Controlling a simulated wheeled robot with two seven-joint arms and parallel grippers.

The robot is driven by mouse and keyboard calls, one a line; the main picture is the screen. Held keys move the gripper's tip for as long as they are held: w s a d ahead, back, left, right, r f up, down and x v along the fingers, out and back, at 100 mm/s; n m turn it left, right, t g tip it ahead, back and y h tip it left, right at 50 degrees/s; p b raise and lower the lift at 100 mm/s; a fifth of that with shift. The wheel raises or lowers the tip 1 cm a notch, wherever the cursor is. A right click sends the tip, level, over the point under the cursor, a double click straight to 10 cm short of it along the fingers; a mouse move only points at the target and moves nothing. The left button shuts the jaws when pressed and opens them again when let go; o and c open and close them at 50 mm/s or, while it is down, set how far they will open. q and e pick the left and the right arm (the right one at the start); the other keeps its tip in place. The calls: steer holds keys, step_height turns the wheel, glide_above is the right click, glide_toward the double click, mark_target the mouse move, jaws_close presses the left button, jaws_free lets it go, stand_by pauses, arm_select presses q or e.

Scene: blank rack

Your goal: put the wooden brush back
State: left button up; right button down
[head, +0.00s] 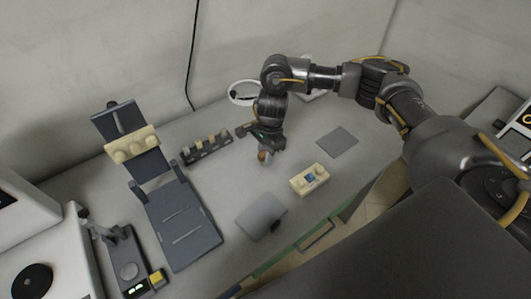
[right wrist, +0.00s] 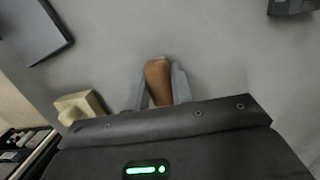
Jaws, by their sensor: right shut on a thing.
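The wooden brush (head: 262,156) shows in the head view as a small brown-orange tip under my right gripper (head: 266,146). In the right wrist view the brown wooden handle (right wrist: 158,80) sits between the two grey fingers of the right gripper (right wrist: 159,88), which is shut on it. The gripper holds it over the grey table (head: 215,180); whether it touches the table I cannot tell. The rest of the brush is hidden by the gripper. My left gripper is in neither view.
A dark rack with several small blocks (head: 205,148) stands left of the gripper. A cream block with a blue top (head: 311,176), a dark flat pad (head: 338,141) and a grey plate (head: 262,216) lie to the right and front. A tall grey stand (head: 180,222) is further left.

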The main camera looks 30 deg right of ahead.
steer(key=c, duration=1.2)
jaws_free()
steer(key=shift+r, duration=0.1)
steer(key=shift+r+p, duration=0.25)
steer(key=shift+p, duration=0.1)
step_height(320, 180, up, 12)
steer(key=d, duration=0.1)
steer(key=shift+d+f+b, duration=0.25)
steer(key=shift+b, duration=0.15)
steer(key=shift+w, duration=0.1)
